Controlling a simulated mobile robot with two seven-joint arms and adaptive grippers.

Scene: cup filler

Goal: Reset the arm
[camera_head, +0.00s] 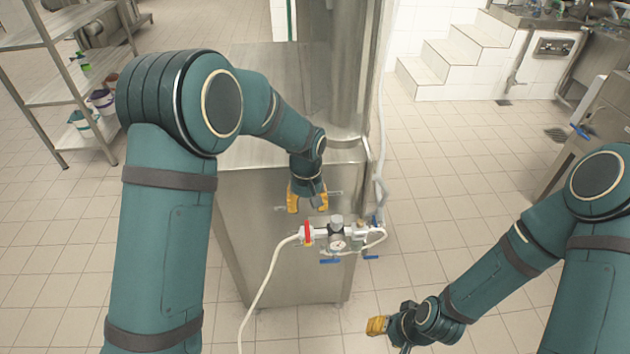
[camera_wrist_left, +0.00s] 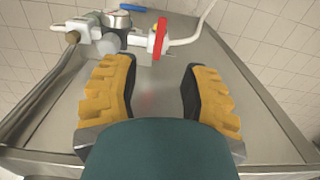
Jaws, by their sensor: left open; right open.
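My left gripper (camera_head: 307,200) is open and empty in front of the steel cabinet (camera_head: 255,225), a little above and left of the valve assembly. In the left wrist view its two yellow fingers (camera_wrist_left: 158,95) stand apart with bare steel between them. The valve assembly (camera_head: 345,233) has a red lever (camera_head: 307,233), a round gauge (camera_head: 338,243) and blue handles. The red lever also shows beyond the fingers in the left wrist view (camera_wrist_left: 160,38). My right gripper (camera_head: 377,326) is low at the bottom right, over the tiled floor, apart from the cabinet. Its fingers look small and close together from this angle.
A white hose (camera_head: 262,290) runs from the valve assembly to the floor. A metal shelf rack (camera_head: 75,85) with buckets stands at the far left. White steps (camera_head: 450,65) and a steel counter (camera_head: 545,45) are at the back right. The tiled floor (camera_head: 460,160) between is clear.

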